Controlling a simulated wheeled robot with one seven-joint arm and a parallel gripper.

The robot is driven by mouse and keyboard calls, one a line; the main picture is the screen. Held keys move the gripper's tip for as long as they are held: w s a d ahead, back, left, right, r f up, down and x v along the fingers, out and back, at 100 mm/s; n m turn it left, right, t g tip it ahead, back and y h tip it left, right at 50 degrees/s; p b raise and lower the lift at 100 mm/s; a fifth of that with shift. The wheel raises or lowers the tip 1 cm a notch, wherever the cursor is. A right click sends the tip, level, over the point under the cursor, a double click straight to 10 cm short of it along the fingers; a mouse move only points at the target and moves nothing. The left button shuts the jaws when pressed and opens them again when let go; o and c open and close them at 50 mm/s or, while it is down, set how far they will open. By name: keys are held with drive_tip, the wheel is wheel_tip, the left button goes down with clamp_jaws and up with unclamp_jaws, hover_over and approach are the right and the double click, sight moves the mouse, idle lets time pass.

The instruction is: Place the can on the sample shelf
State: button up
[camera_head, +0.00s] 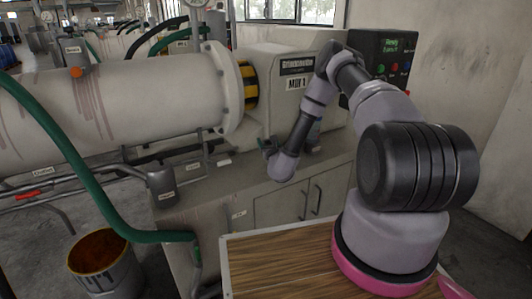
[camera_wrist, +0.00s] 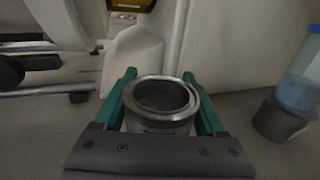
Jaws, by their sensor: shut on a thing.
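The can (camera_wrist: 163,100) is an open metal cylinder with a shiny rim and a dark inside. In the wrist view it stands between the two green fingers of my gripper (camera_wrist: 162,103), which is shut on it. The can looks upright. In the head view my gripper (camera_head: 267,147) is above the cabinet top in front of the mill, mostly behind my wrist, and I cannot make out the can there. I cannot identify the sample shelf with certainty in either view.
In the wrist view a blue translucent container (camera_wrist: 301,75) sits in a dark holder (camera_wrist: 277,121) at the right. In the head view the mill drum (camera_head: 120,105), green hose (camera_head: 85,175), bucket (camera_head: 104,262) and control panel (camera_head: 385,62) surround the cabinet (camera_head: 285,205). A wooden top (camera_head: 280,262) is in front.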

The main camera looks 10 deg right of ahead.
drive_tip(key=shift+f, duration=2.1)
drive_tip(key=shift+f, duration=0.1)
drive_tip(key=o, duration=1.3)
drive_tip(key=shift+d, duration=0.1)
drive_tip(key=s, duration=1.2)
